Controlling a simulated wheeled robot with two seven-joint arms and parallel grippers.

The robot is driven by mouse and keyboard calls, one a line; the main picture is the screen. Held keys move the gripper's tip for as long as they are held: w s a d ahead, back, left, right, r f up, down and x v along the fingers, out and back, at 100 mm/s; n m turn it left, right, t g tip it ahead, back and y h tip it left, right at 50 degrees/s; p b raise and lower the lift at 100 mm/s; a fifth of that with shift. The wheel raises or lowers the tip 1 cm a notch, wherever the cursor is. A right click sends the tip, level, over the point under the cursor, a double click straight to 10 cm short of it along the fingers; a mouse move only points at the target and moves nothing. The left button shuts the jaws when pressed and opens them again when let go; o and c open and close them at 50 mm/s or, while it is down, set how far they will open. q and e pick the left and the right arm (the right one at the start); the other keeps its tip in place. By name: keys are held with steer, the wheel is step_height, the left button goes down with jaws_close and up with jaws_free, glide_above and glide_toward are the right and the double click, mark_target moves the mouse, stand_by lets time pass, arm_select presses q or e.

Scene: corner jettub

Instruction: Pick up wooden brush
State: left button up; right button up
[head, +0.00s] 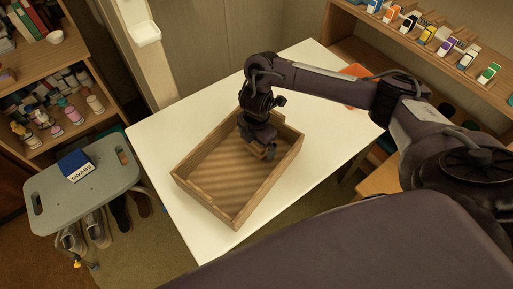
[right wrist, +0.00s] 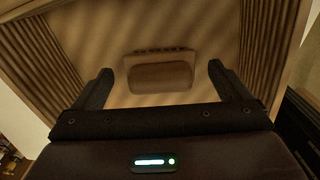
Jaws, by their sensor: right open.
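The wooden brush (right wrist: 160,73) lies on the floor of a wooden crate (head: 205,205), which stands on a white table. In the right wrist view the brush is seen from above, with a row of dark bristle tufts along its upper edge. My right gripper (head: 266,149) is down inside the crate near its back right corner. Its two fingers are open, one on each side of the brush, with gaps between them and it. In the head view the gripper mostly hides the brush. My left gripper is in neither view.
The white table (head: 160,135) is bare around the crate, apart from an orange item (head: 355,71) at its far right. The crate walls surround the gripper closely. A grey stool (head: 110,178) with a blue box (head: 76,165) stands left, and shelves stand at both sides.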

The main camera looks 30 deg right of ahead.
steer(key=c, duration=0.8)
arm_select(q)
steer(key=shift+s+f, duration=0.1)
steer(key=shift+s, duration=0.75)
arm_select(e)
steer(key=shift+c, duration=1.4)
